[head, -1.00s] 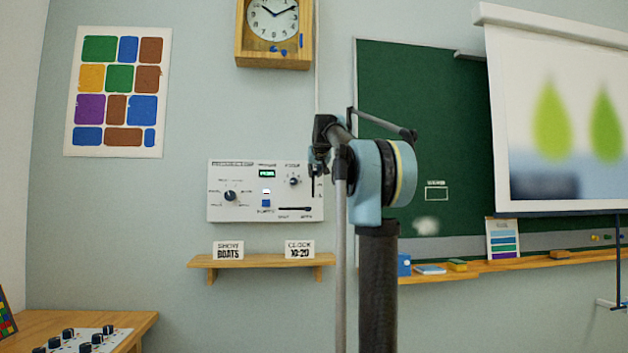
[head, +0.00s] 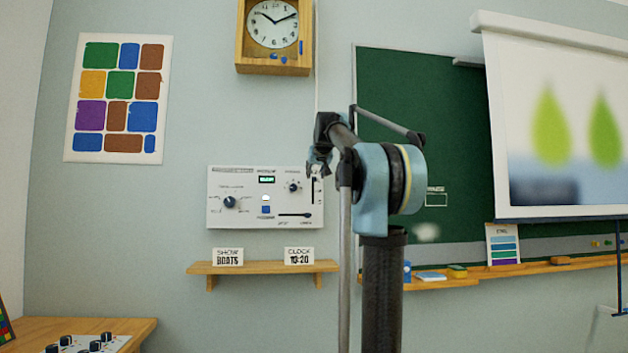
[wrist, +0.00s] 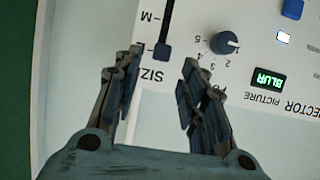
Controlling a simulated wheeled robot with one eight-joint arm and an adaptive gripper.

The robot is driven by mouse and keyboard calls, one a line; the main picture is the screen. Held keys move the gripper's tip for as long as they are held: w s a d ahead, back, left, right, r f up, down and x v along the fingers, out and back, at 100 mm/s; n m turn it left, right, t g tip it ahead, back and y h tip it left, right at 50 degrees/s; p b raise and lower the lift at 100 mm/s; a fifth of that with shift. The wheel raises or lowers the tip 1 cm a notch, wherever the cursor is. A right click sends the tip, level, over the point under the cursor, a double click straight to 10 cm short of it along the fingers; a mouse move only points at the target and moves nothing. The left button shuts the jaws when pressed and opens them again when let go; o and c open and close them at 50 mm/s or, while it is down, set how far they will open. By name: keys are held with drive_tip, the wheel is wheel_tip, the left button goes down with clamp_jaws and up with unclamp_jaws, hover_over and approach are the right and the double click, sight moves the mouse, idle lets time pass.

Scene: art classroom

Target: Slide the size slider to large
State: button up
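The white projector control panel (head: 240,212) hangs on the wall in the head view. Its size slider, a dark vertical slot (head: 313,192), is at the panel's right edge. In the wrist view the panel appears upside down, and the slider's dark handle (wrist: 163,51) sits at the slot end nearest the "SIZE" lettering, past the M mark. The mark beside the handle is partly hidden by a finger. My gripper (wrist: 162,63) is open, its fingertips on either side of the handle in the picture. I cannot tell whether they touch it. My gripper is at the panel's upper right in the head view (head: 319,160).
A numbered knob (wrist: 224,43) and a green display reading BLUR (wrist: 268,80) are close to the slider. A horizontal slider (head: 295,214) is lower on the panel. A wooden shelf (head: 230,268) with two cards juts out below. A clock (head: 273,25) hangs above.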

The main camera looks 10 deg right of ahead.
drive_tip(key=v, duration=0.7)
drive_tip(key=shift+s, duration=0.35)
drive_tip(key=shift+r, duration=0.15)
drive_tip(key=s+f+g, duration=0.3)
drive_tip(key=s+f, duration=1.2)
drive_tip(key=f, duration=0.7)
drive_tip(key=s+f+g, duration=0.4)
drive_tip(key=s+f, duration=1.1)
drive_tip(key=f, duration=0.8)
drive_tip(key=s+f+g, duration=0.4)
drive_tip(key=s+f, duration=1.1)
drive_tip(key=f, duration=0.7)
drive_tip(key=shift+s+f, duration=0.15)
drive_tip(key=shift+f, duration=0.1)
drive_tip(key=shift+w+f, duration=0.2)
drive_tip(key=shift+w, duration=0.25)
